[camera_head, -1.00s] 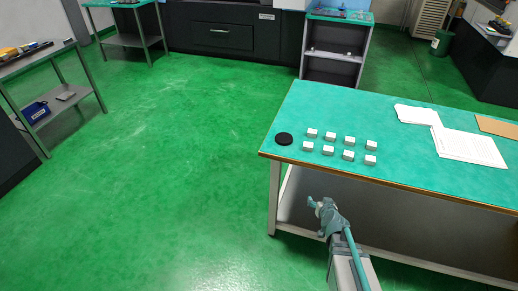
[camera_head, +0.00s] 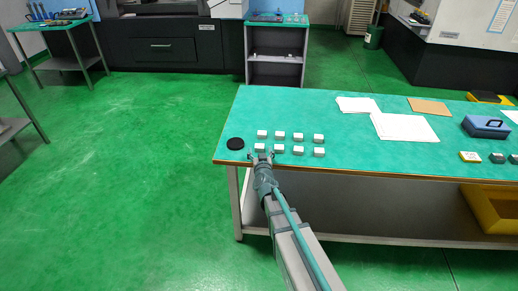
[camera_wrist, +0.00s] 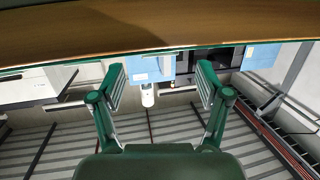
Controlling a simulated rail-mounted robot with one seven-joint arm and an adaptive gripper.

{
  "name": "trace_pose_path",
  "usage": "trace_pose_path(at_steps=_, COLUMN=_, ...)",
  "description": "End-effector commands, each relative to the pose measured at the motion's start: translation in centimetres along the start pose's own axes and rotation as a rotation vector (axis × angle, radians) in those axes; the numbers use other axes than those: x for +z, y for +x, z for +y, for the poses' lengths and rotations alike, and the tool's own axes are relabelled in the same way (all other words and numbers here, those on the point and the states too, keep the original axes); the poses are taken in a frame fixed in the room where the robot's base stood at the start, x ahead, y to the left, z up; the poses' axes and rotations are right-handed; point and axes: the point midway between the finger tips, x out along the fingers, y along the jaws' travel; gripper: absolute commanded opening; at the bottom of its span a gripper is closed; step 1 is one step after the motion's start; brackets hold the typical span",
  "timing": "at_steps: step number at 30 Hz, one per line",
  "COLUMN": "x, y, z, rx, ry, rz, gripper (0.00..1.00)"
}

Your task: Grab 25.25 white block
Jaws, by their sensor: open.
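Several small white blocks stand in two rows on the green-topped table (camera_head: 350,160). The back row runs from a left block (camera_head: 262,134) to a right block (camera_head: 318,138); the front row runs from a left block (camera_head: 259,147) to a right block (camera_head: 319,153). No markings are readable, so I cannot tell which is 25.25. My gripper (camera_head: 260,157) is at the table's front edge, just in front of the leftmost front block. In the wrist view my gripper (camera_wrist: 160,85) has its fingers spread with nothing held; no white block is recognisable there.
A black round disc (camera_head: 235,143) lies left of the blocks. White papers (camera_head: 404,127), a brown sheet (camera_head: 429,106) and a blue box (camera_head: 486,127) lie to the right. A yellow bin (camera_head: 490,208) is under the table. The wooden table edge (camera_wrist: 150,30) crosses the wrist view's top.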

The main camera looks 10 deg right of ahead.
Motion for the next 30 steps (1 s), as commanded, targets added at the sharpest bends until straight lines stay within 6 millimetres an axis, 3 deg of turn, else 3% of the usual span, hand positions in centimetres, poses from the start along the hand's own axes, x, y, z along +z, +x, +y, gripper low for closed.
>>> trace_pose_path(at_steps=5, x=0.1, y=1.1, z=0.0, rx=0.000, ry=0.000, rz=0.000, gripper=0.76)
trace_pose_path(at_steps=15, x=0.5, y=5.3, z=0.2, rx=-0.001, ry=0.001, rz=-0.001, gripper=0.76)
trace_pose_path(at_steps=23, x=0.5, y=5.5, z=0.2, rx=-0.001, ry=0.001, rz=-0.001, gripper=0.76)
trace_pose_path(at_steps=26, x=0.5, y=5.5, z=0.2, rx=-0.002, ry=0.001, rz=-0.001, gripper=0.64)
trace_pose_path(at_steps=30, x=0.5, y=5.5, z=0.2, rx=-0.002, ry=0.001, rz=-0.001, gripper=0.41)
